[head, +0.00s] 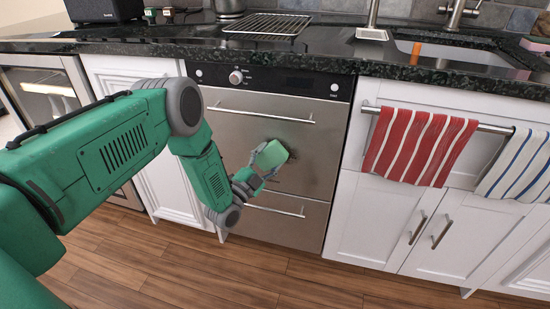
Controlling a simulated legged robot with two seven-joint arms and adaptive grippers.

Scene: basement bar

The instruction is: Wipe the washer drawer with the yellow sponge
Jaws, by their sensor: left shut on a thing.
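The washer drawer (225,122) is a stainless steel front panel with a bar handle, under a dark control strip with a round knob. A dull greenish mark shows on the steel just right of the sponge. My left gripper (259,167) is in front of the panel's lower right part, shut on a small block-like sponge (272,155). The sponge looks pale green here, not clearly yellow. It is at or very close to the steel; I cannot tell whether it touches. My right gripper is out of view.
A lower drawer (275,224) with its own handle is below. A red striped towel (420,147) and a blue striped towel (520,168) hang from a rail at right. The dark counter (190,48) above holds a wire rack (267,24). The wooden floor (205,270) is clear.

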